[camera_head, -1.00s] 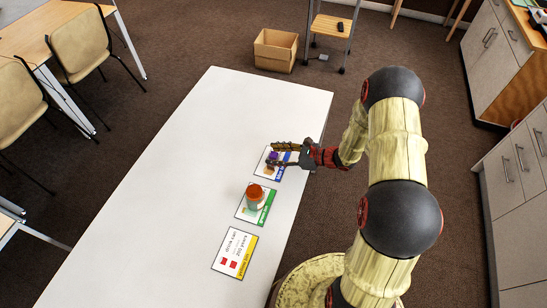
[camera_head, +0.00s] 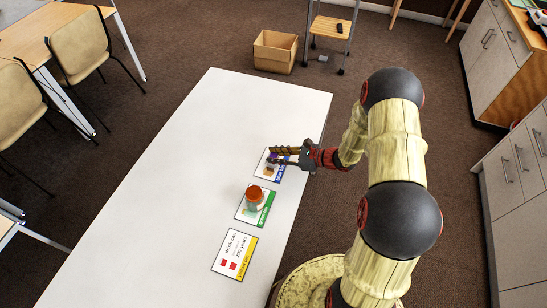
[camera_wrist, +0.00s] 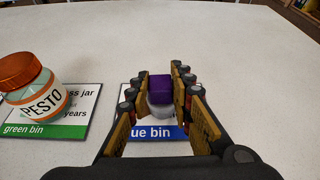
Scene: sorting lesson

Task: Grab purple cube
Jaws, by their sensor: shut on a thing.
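The purple cube (camera_wrist: 160,88) is between the fingertips of my gripper (camera_wrist: 158,80) in the wrist view, above the blue-bin card (camera_wrist: 175,132). A pale rounded shape shows just under the cube; I cannot tell whether it is printed on the card. My gripper also shows in the head view (camera_head: 272,155) over the far card, its fingers closed in and covering most of the cube. My gripper is shut on the cube. I cannot tell whether the cube is clear of the card.
A pesto jar with an orange lid (camera_head: 254,197) stands on the green-bin card (camera_head: 267,208), left of my gripper in the wrist view. A yellow-edged card (camera_head: 232,250) lies nearest. The white table (camera_head: 180,180) is clear to the left. A cardboard box (camera_head: 275,52) is on the floor.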

